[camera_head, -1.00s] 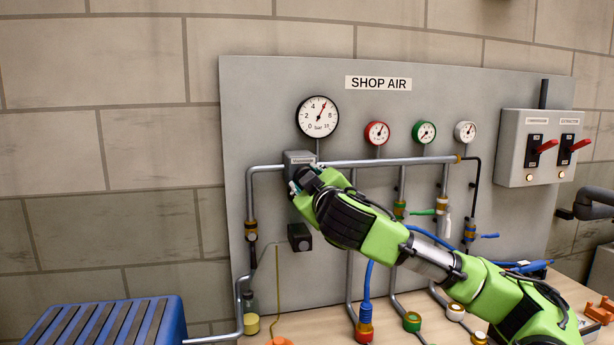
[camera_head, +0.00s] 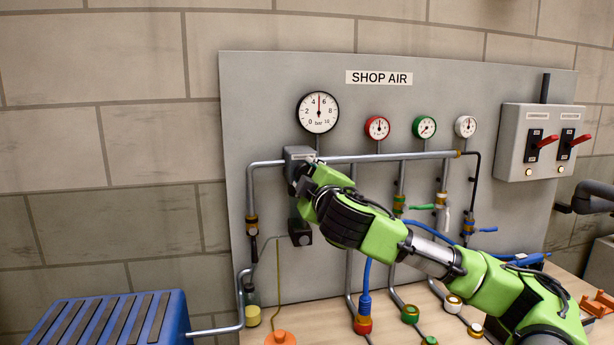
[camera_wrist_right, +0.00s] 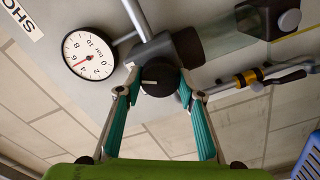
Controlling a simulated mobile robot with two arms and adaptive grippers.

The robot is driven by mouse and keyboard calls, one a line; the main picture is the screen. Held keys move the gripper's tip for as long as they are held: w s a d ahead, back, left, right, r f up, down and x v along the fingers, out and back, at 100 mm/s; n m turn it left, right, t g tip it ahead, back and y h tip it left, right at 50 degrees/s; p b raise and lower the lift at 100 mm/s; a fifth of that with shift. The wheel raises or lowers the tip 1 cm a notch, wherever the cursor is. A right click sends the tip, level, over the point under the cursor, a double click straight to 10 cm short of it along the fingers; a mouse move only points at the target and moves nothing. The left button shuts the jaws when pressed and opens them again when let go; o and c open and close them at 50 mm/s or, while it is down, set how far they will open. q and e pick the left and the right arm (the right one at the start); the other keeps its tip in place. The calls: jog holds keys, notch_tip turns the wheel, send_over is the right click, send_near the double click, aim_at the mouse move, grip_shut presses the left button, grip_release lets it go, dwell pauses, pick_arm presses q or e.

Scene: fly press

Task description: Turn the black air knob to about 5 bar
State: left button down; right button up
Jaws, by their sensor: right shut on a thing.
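In the head view my right gripper (camera_head: 303,181) covers the knob. The large white gauge (camera_head: 318,113) above has its red needle almost straight up, midway between 4 and 6, near 5 bar. The same gauge shows in the wrist view (camera_wrist_right: 89,54). My left gripper is not in view.
Red (camera_head: 377,128), green (camera_head: 424,127) and white (camera_head: 465,126) small gauges stand right of the large one. A switch box (camera_head: 537,145) with red levers is at the right. A dark filter unit (camera_head: 300,232) hangs below the regulator.

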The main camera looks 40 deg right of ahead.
jog(key=o, duration=1.1)
jog(key=v, duration=1.2)
jog(key=shift+f, duration=0.1)
